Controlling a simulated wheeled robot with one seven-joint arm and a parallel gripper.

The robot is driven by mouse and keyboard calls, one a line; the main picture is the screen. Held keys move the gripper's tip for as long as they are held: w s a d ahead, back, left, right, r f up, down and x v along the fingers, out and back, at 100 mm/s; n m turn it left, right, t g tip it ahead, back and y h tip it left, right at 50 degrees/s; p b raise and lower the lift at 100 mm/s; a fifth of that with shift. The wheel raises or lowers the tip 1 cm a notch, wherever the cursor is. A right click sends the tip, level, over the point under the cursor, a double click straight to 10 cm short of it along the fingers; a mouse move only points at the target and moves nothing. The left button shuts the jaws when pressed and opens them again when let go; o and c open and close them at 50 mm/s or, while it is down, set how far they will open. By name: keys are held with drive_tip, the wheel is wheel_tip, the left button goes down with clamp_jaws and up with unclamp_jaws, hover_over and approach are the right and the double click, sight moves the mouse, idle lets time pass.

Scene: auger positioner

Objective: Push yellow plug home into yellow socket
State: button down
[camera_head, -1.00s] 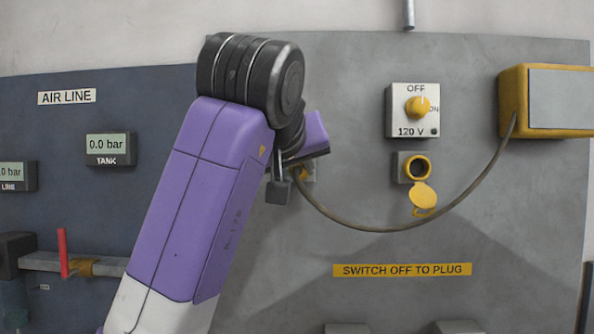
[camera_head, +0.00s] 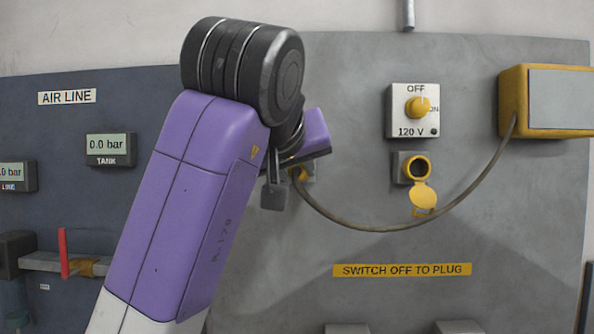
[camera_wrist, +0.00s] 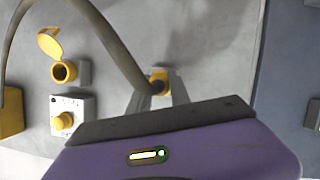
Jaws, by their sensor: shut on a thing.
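The yellow plug (camera_wrist: 158,84) is between the fingertips of my gripper (camera_wrist: 159,88) in the wrist view, with its grey cable running off it. In the head view it shows only as a small yellow patch (camera_head: 300,173) beside my gripper. A pale mount on the panel is just behind it; I cannot tell whether the plug sits in it. The yellow socket (camera_head: 417,168) is to the right, empty, its round yellow cap (camera_head: 423,196) hanging open below. The socket also shows in the wrist view (camera_wrist: 64,72), left of my gripper and clear of it.
The switch (camera_head: 417,107) above the socket has its knob's mark near OFF. The cable (camera_head: 400,228) sags below the socket and rises to a yellow box (camera_head: 513,100) at right. A yellow sign (camera_head: 402,270) reads SWITCH OFF TO PLUG. The panel between plug and socket is clear.

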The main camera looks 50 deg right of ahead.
sight(297, 172)
drive_tip(key=shift+s+a, duration=0.7)
drive_tip(key=shift+a, duration=0.2)
drive_tip(key=s+a, duration=0.2)
drive_tip(key=shift+a, duration=0.35)
drive_tip(key=shift+s+a, duration=0.15)
drive_tip(key=shift+s, duration=0.2)
drive_tip(key=s+d+p, duration=0.2)
drive_tip(key=s+d, duration=1.1)
drive_tip(key=s, duration=0.4)
drive_tip(key=shift+s+d, duration=0.15)
drive_tip(key=shift+w+d+b, duration=0.35)
drive_tip(key=shift+w+d, duration=0.4)
drive_tip(key=shift+d, duration=0.2)
drive_tip(key=shift+w+d+b, duration=0.3)
drive_tip(key=shift+w+d, duration=0.45)
drive_tip(key=shift+d, duration=0.15)
drive_tip(key=shift+w+d+r+b, duration=0.1)
drive_tip(key=shift+w+d+b, duration=0.3)
drive_tip(key=shift+w+d, duration=0.6)
idle(1.5)
